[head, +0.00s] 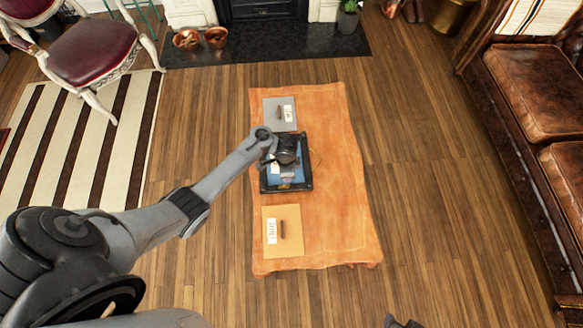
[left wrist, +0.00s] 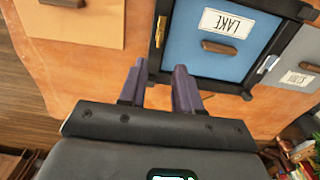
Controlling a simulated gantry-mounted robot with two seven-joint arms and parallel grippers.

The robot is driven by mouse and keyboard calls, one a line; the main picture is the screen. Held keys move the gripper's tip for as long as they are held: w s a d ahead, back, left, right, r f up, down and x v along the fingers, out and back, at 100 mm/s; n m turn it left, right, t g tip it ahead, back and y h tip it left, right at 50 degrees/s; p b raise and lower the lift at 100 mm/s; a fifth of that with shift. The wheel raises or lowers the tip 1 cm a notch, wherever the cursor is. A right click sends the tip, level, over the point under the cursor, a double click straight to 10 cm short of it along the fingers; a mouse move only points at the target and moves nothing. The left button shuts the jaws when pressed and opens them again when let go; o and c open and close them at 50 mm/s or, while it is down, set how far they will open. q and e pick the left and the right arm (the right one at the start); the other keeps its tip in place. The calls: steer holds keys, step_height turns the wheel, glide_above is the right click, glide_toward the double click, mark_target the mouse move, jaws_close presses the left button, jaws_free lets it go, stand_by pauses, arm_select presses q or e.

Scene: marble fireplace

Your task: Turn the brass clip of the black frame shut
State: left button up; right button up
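The black frame (head: 307,173) lies on the orange-covered table with a blue panel (left wrist: 208,58) in it, which has a LAKE label and a brown wooden handle. A dark tip at the bottom edge (head: 400,322) may be my right gripper.
A grey panel (head: 280,113) lies on the table (head: 345,200) beyond the frame, and a tan panel (head: 283,245) lies nearer. Both have labels and handles. A leather sofa (head: 520,75) stands to the right and a red chair (head: 90,50) to the left.

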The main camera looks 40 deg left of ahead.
mark_target(286, 185)
arm_select(q)
step_height(286, 185, down, 8)
steer(key=b, duration=0.5)
steer(key=shift+s+f, duration=0.15)
steer(key=shift+a+f+b, duration=0.1)
steer(key=shift+f+b, duration=0.35)
steer(key=shift+f, duration=0.45)
jaws_close()
